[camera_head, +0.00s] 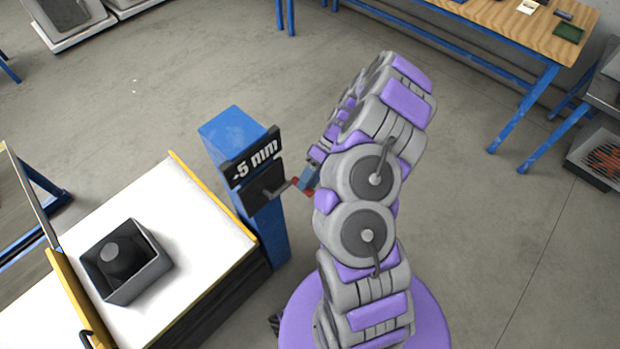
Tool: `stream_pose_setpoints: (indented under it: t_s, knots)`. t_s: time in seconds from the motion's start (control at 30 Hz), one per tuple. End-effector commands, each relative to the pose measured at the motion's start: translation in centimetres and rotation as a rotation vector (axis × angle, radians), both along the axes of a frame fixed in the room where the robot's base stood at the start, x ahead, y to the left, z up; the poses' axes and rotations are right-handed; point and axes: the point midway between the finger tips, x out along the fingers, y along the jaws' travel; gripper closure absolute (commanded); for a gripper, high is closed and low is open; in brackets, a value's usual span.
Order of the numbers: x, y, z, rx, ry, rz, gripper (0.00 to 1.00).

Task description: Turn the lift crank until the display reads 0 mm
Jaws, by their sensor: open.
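The display (254,164) is a black plate on top of a blue post (230,125) and reads -5 mm in white. Below it is a dark box (263,188) on the post's face, with a grey crank arm (284,188) reaching out to the right. A small red part (303,186) shows at the crank's outer end. My gripper (306,181) is at that end of the crank, small and partly hidden by my purple and grey arm. I cannot tell whether its fingers touch the crank handle.
Left of the post is a white-topped platform (200,215) with yellow edges, bearing an open grey box (150,275) with a dark round object inside. A wooden table (500,22) with blue legs stands at the back right. Bare concrete floor lies behind the post and right of my arm.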

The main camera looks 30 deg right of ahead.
Motion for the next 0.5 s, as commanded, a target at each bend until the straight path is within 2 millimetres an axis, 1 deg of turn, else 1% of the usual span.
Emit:
stream_pose_setpoints:
  t_s: [0.17, 0.27, 0.5]
  knots:
    - [0.3, -0.8, 0.9, -0.001, 0.000, 0.000, 0.48]
    - [0.7, -2.0, 2.1, -0.001, -0.003, -0.001, 0.48]
    - [1.8, -5.5, 5.5, -0.002, -0.001, -0.002, 0.48]
